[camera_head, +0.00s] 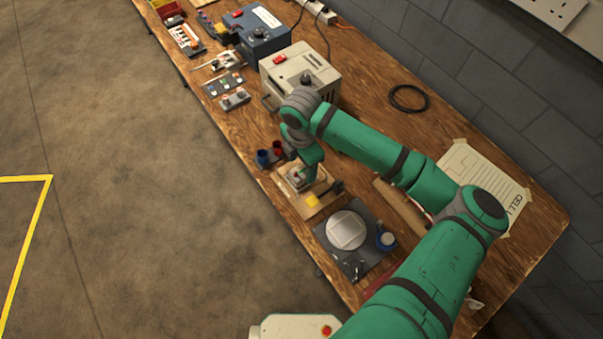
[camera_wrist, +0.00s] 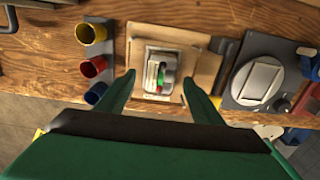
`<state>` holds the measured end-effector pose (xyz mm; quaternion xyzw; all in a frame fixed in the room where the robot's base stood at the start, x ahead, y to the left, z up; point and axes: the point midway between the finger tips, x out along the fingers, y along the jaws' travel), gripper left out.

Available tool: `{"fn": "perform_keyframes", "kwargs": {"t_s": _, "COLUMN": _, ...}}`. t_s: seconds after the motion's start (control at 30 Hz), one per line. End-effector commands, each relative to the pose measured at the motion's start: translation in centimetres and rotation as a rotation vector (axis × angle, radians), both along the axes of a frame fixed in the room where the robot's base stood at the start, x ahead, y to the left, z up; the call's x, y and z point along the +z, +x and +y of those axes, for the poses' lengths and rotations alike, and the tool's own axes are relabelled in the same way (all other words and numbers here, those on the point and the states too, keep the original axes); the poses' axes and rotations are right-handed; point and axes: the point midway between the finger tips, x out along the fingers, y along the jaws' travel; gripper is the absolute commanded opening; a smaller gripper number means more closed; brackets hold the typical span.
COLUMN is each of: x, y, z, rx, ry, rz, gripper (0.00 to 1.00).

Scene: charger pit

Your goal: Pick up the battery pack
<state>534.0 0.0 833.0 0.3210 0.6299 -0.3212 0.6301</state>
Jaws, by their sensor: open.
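What looks like the battery pack (camera_wrist: 162,70), a small pale block with green and red marks on top, sits in a light holder on a wooden board (camera_wrist: 203,74). In the head view the board (camera_head: 315,207) lies near the table's front edge, and my gripper partly hides the block. My gripper (camera_wrist: 158,82) is open, with one green finger on each side of the block in the wrist view. It is above the block and looks apart from it; the exact height is hard to tell. In the head view my gripper (camera_head: 311,167) points down over the board.
Blue and red cups (camera_head: 270,155) stand left of the board. A beige box (camera_head: 300,72) stands behind. A black cable ring (camera_head: 408,98) lies near the wall.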

Motion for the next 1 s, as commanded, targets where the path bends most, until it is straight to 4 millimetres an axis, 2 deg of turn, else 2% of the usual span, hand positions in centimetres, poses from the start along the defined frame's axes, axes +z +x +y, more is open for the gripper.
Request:
{"fn": "perform_keyframes", "kwargs": {"t_s": 0.23, "x": -3.4, "y": -0.3, "z": 0.0, "rx": -0.002, "ry": 0.001, "rz": 0.002, "gripper": 0.61}}
{"fn": "perform_keyframes", "kwargs": {"t_s": 0.5, "x": -4.0, "y": -0.2, "z": 0.0, "rx": 0.0, "ry": 0.0, "rz": 0.0, "gripper": 0.61}}
{"fn": "perform_keyframes", "kwargs": {"t_s": 0.57, "x": -4.0, "y": -0.2, "z": 0.0, "rx": 0.0, "ry": 0.0, "rz": 0.0, "gripper": 0.49}}
{"fn": "perform_keyframes", "kwargs": {"t_s": 0.73, "x": -3.9, "y": -0.2, "z": 0.0, "rx": 0.0, "ry": 0.0, "rz": 0.0, "gripper": 0.08}}
{"fn": "perform_keyframes", "kwargs": {"t_s": 0.77, "x": -3.9, "y": -0.2, "z": 0.0, "rx": 0.0, "ry": 0.001, "rz": -0.001, "gripper": 0.04}}
{"fn": "perform_keyframes", "kwargs": {"t_s": 0.8, "x": -3.9, "y": -0.2, "z": 0.0, "rx": -0.001, "ry": 0.001, "rz": -0.001, "gripper": 0.0}}
{"fn": "perform_keyframes", "kwargs": {"t_s": 1.0, "x": -3.8, "y": -0.2, "z": 0.0, "rx": 0.0, "ry": 0.0, "rz": -0.001, "gripper": 0.0}}
